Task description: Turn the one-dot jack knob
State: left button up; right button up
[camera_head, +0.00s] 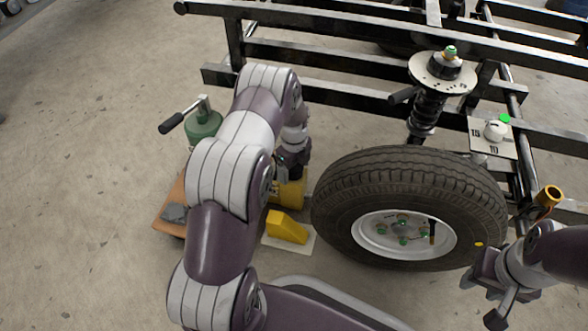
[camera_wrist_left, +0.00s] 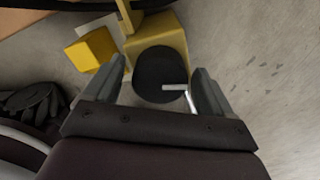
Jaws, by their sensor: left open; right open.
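A yellow jack (camera_head: 290,192) stands left of the wheel, partly hidden by my left arm in the head view. In the left wrist view its yellow body (camera_wrist_left: 165,32) carries a round black knob (camera_wrist_left: 152,72) with a pale bent lever beside it. My left gripper (camera_head: 290,160) is open above the jack. In the wrist view its fingers (camera_wrist_left: 160,88) stand on either side of the black knob, not closed on it. I cannot make out any dots on the knob. My right gripper (camera_head: 484,298) is open and empty at the lower right, near the wheel.
A large wheel (camera_head: 340,180) lies right of the jack. A yellow wedge (camera_head: 286,228) sits in front of the jack. A green jack (camera_head: 204,128) with a black handle stands left of my arm by a wooden board (camera_head: 165,222). A black frame and spring strut (camera_head: 425,110) rise behind.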

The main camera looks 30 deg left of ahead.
pick_arm(q)
jog(key=c, duration=1)
jog(key=shift+r+n+p, duration=0.2)
jog(key=shift+n+p, duration=0.4)
jog(key=shift+p, duration=0.3)
jog(key=shift+c, duration=0.2)
jog(key=n+p, duration=0.3)
jog(key=shift+n+p, duration=0.85)
jog(key=shift+n, duration=0.15)
jog(key=n+p, duration=0.2)
jog(key=n, duration=0.2)
jog(key=shift+f+n, duration=0.1)
jog(key=shift+n, duration=0.2)
jog(key=n+p, duration=0.2)
jog(key=n, duration=0.2)
jog(key=shift+n, duration=0.3)
jog(key=n+p, duration=0.1)
jog(key=n, duration=0.9)
jog(key=shift+a+n+p, duration=0.1)
jog(key=shift+n+p, duration=0.2)
jog(key=shift+n, duration=0.1)
jog(key=n, duration=0.5)
jog(key=shift+f, duration=0.1)
jog(key=n, duration=0.6)
jog(key=shift+p, duration=0.35)
jog(key=shift+n, duration=0.4)
